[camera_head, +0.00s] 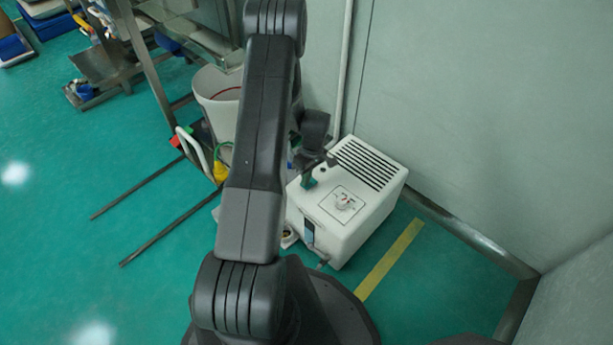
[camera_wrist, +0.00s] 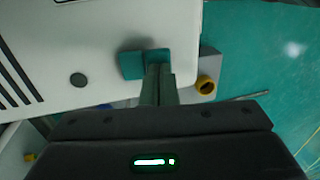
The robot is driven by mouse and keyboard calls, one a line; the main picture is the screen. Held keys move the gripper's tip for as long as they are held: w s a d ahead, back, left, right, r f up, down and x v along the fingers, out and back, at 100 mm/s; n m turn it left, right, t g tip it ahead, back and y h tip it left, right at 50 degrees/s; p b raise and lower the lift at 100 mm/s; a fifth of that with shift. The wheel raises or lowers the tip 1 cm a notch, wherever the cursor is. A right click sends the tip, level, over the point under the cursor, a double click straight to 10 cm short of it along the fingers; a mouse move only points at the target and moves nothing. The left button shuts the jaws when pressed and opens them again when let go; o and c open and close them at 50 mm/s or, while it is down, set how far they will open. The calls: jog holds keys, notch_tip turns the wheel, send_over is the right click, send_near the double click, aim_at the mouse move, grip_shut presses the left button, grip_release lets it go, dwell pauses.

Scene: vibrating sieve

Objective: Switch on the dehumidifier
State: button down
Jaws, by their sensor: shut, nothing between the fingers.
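The dehumidifier (camera_head: 365,205) is a white box on the floor by the wall. Its top has black vent slots, a small dark round spot and a pale knob (camera_head: 343,201) on a marked panel. My gripper (camera_head: 309,181) points down at the left part of the top, left of the knob and apart from it. In the wrist view my gripper (camera_wrist: 157,68) is shut and empty, over the white top (camera_wrist: 100,30) near its edge; teal pieces show at the fingertips. I cannot tell whether it touches the top. The dark spot (camera_wrist: 78,80) is to its left; the knob is not visible there.
A white bin (camera_head: 217,98) and a metal frame stand left of my arm, with long bars on the floor. A grey piece with a yellowish ring (camera_wrist: 206,86) sits beside the box. Walls close the right side; the floor at left is open.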

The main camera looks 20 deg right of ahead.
jog(key=shift+f, duration=0.1)
jog(key=shift+s+a+f+h+b, duration=0.15)
jog(key=shift+a+f+h+b, duration=0.15)
jog(key=shift+h+b, duration=0.25)
jog(key=shift+d+r, duration=0.1)
jog(key=shift+d, duration=0.1)
jog(key=shift+w+d, duration=0.35)
jog(key=shift+d, duration=0.4)
jog(key=shift+r, duration=0.1)
